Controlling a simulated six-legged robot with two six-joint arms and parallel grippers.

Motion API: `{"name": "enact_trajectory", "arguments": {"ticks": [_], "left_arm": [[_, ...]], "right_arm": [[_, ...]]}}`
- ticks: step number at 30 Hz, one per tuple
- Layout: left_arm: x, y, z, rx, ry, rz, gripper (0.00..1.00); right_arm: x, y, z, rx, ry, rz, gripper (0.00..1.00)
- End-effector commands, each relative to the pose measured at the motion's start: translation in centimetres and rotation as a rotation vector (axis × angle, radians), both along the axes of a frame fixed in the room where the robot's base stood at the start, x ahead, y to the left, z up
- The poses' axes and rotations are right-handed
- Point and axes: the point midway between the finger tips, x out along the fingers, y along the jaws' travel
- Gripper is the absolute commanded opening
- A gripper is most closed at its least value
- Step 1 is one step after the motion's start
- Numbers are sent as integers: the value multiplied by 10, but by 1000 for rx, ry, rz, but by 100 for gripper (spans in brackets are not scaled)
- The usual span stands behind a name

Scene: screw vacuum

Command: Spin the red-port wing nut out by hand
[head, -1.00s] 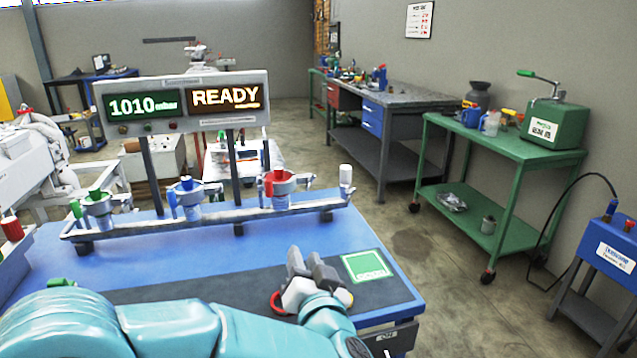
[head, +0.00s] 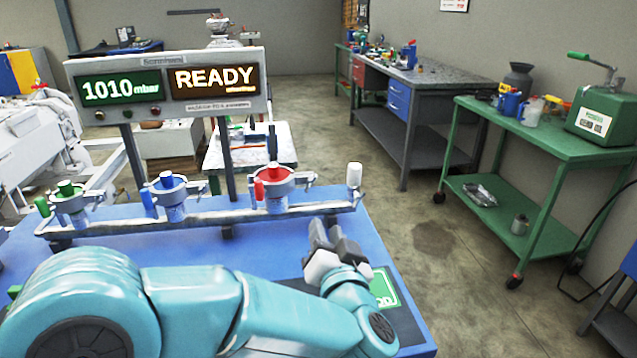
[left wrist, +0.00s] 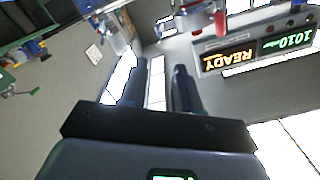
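The red port (head: 274,186) stands at the right of the silver rail, with a red cap on top and a ring clamp around it. A small red piece (head: 259,191), which looks like the wing nut, sits at the clamp's left side. The port also shows upside down at the top of the left wrist view (left wrist: 197,20). My left gripper (head: 330,228) is in front of and to the right of the red port, apart from it. In the left wrist view its two fingers (left wrist: 159,85) are spread with nothing between them. My right gripper is out of view.
A blue port (head: 170,197) and a green port (head: 69,205) stand left along the same rail (head: 225,222). A white post (head: 354,174) rises at the rail's right end. A display (head: 170,90) reading 1010 mbar and READY stands behind the rail. A green card (head: 384,288) lies at the right.

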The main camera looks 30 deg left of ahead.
Motion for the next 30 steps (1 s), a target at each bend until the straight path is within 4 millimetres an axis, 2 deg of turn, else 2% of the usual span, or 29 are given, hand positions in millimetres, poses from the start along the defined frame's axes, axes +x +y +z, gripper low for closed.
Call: {"name": "enact_trajectory", "arguments": {"ticks": [4, 8, 24, 30], "left_arm": [[-2, 1, 0, 0, 0, 0, 32], [6, 9, -1, -1, 0, 1, 32], [103, 81, -2, 0, 0, 2, 32], [124, 94, -1, 0, 1, -1, 32]], "right_arm": [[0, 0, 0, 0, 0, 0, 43], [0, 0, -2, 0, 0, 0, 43], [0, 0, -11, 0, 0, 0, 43], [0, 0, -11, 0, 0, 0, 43]]}}
